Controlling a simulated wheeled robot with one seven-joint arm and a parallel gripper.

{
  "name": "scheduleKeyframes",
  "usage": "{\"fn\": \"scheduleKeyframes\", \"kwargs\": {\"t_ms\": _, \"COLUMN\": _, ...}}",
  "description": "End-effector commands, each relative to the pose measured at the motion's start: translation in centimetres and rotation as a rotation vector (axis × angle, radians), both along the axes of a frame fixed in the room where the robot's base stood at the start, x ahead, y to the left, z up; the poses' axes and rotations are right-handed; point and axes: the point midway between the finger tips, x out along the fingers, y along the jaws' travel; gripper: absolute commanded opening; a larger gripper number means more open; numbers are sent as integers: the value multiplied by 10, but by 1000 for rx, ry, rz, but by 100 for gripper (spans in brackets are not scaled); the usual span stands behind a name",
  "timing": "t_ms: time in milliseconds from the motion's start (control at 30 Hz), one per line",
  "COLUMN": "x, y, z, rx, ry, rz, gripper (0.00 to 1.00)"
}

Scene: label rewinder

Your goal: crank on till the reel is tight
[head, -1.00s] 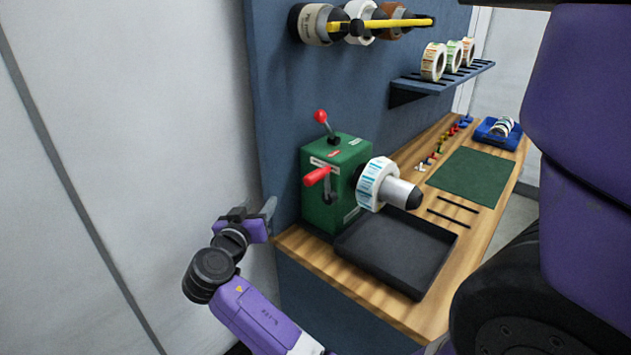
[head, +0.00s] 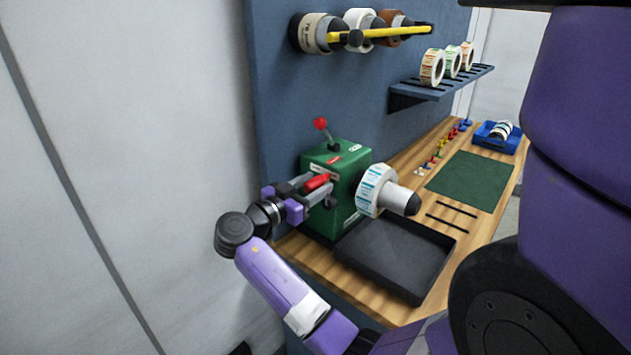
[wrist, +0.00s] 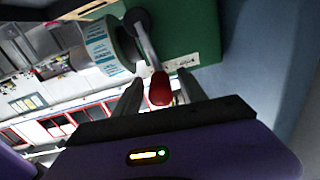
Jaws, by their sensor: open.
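The green rewinder (head: 349,169) stands at the near left end of the bench. Its crank has a red handle (head: 317,182); in the wrist view the red grip (wrist: 159,90) sits at the end of a grey crank arm (wrist: 143,45). My gripper (head: 309,185) is open, with its fingers on either side of the red grip; it also shows in the wrist view (wrist: 156,92). I cannot tell whether a finger touches it. The reel (head: 370,190), a white roll with blue labels, is on the spindle; it also shows in the wrist view (wrist: 101,46). I cannot tell how tight it is.
A red-knobbed lever (head: 321,125) rises from the rewinder's top. A black tray (head: 395,250) lies in front of it. A green mat (head: 470,178) and a blue bin (head: 492,143) are farther along. Label rolls sit on the wall shelf (head: 440,88). The floor side left of the bench is clear.

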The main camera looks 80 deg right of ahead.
Motion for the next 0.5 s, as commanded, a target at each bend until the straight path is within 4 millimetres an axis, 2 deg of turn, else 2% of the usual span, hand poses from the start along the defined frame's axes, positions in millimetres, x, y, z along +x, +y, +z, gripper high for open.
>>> {"fn": "scheduleKeyframes", "kwargs": {"t_ms": 333, "x": -3, "y": -5, "z": 0, "rx": 1, "ry": 0, "rz": 1, "gripper": 49}}
{"fn": "scheduleKeyframes", "kwargs": {"t_ms": 367, "x": -3, "y": -5, "z": 0, "rx": 1, "ry": 0, "rz": 1, "gripper": 45}}
{"fn": "scheduleKeyframes", "kwargs": {"t_ms": 500, "x": -3, "y": -5, "z": 0, "rx": 1, "ry": 0, "rz": 1, "gripper": 17}}
